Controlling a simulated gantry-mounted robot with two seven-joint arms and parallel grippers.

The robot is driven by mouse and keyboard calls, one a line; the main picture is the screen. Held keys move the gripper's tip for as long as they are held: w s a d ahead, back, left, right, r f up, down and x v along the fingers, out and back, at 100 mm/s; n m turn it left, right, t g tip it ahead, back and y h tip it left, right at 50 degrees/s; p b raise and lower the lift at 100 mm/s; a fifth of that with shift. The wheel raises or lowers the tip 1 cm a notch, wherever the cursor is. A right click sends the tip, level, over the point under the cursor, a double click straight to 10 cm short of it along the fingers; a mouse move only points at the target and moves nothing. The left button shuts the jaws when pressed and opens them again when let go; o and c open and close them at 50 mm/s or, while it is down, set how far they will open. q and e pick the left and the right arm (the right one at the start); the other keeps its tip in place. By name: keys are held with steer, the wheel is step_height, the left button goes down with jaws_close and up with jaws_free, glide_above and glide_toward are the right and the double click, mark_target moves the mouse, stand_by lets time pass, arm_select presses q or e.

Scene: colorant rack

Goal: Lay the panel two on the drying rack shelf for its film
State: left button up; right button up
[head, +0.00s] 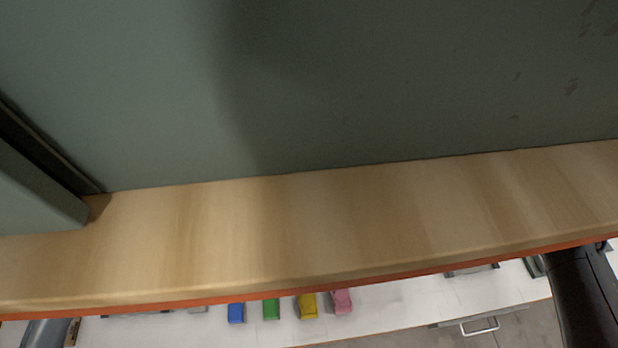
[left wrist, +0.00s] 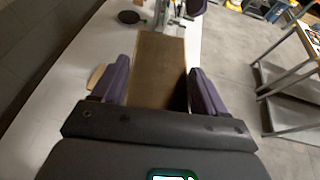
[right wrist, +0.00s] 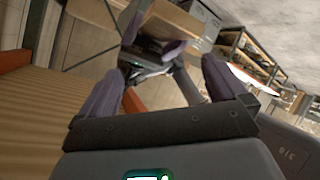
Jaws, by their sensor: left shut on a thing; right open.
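A flat brown panel (left wrist: 158,68) lies between the purple fingers of my left gripper (left wrist: 158,80) in the left wrist view. The left gripper is shut on it, over or beside a white bench; the gap below it cannot be judged. I cannot read any number on the panel. The right wrist view shows a brown board (right wrist: 178,20) near purple fingers, probably the same panel. My right gripper (right wrist: 160,82) is open, with nothing held between its fingers. I cannot tell for certain which shelf is the drying rack. In the head view both grippers are hidden.
A wooden shelf edge with an orange lip (head: 300,235) fills the head view, hiding much below. Blue, green, yellow and pink blocks (head: 271,309) stand on the white bench (head: 380,315) behind it. A metal cart (left wrist: 290,85) stands right in the left wrist view, with open floor before it.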

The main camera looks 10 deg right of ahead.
steer(key=shift+s+a+f+m+t+h, duration=0.1)
steer(key=shift+a+f+m+t+h, duration=0.15)
steer(key=shift+a+f+m+h, duration=0.75)
steer(key=shift+s+a+f+m+t+h, duration=0.15)
steer(key=shift+f+m, duration=0.5)
steer(key=shift+m, duration=0.95)
steer(key=shift+s+a+f+m+t+h, duration=0.1)
steer(key=shift+a+f+m+t+h, duration=0.2)
steer(key=shift+a+f+m+h, duration=0.7)
steer(key=shift+d+r+m+y, duration=0.2)
steer(key=shift+d+m+y, duration=0.1)
steer(key=shift+d+y, duration=0.2)
steer(key=shift+c, duration=0.5)
steer(key=shift+w+d, duration=0.1)
steer(key=c, duration=1)
arm_select(q)
steer(key=o, duration=1.2)
arm_select(e)
steer(key=shift+c, duration=0.3)
